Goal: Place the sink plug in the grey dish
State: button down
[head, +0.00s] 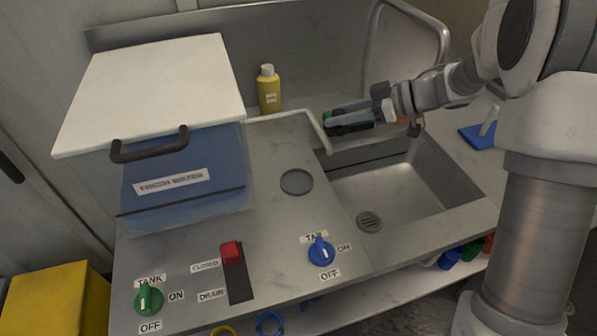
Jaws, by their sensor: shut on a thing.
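My gripper (348,118) reaches in from the right, above the back left part of the sink. Its fingers are shut on a dark green thing (349,126), mostly covered by them; I cannot tell whether it is the sink plug. I make out no plug elsewhere. A flat round grey dish (296,182) lies on the counter left of the sink, with nothing visible in it. My gripper is up and to the right of it. The sink's drain (369,222) shows its grate uncovered.
The steel sink (400,190) looks empty. A bent pipe (316,134) runs near my gripper. A blue tank (185,180) with a white lid is at left. Tap knob (321,252), red slider (231,253) and green knob (149,299) line the front.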

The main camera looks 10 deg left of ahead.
jog(key=b, duration=0.3)
send_over(297, 182)
notch_tip(297, 182, down, 6)
jog(key=shift+f, duration=0.25)
jog(key=shift+f+b, duration=0.85)
jog(key=shift+f, duration=1.1)
jog(key=shift+f, duration=0.2)
jog(key=shift+c, duration=2.4)
grip_release()
